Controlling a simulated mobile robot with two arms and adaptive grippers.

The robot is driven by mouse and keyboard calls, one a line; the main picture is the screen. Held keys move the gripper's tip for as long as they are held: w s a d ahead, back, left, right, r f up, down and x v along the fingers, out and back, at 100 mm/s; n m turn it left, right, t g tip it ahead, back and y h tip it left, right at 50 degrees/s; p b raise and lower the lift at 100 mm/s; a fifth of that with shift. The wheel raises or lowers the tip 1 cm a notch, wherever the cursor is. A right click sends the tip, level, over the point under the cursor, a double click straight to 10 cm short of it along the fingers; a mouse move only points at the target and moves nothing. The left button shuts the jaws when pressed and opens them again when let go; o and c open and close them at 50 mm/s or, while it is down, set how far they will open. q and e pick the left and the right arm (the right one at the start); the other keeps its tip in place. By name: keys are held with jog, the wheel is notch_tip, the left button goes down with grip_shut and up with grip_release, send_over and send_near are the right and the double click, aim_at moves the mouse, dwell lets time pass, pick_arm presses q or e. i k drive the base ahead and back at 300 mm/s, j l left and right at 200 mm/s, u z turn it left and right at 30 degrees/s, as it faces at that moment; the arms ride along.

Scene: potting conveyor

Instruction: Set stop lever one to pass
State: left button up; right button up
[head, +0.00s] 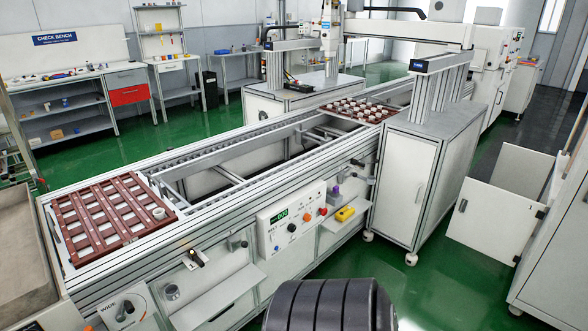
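A small black-handled lever (194,257) with a brass-coloured part sits on the conveyor's front side, below the brown pallet at the left. A second small dark fitting (357,163) sits on the front side farther right, near the white cabinet; it may be another lever. Labels are too small to read, so I cannot tell which is stop lever one or which position either is in. Neither of my grippers shows in the head view.
A brown pallet (68,228) with one white cup lies on the near conveyor end; another (337,112) with several white pots lies farther along. A control panel (291,218) with green display and knobs is on the front. Small shelves (214,297) jut out. A dark ribbed part blocks the bottom middle.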

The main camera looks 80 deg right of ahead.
aim_at(244, 244)
jog(key=z, duration=2)
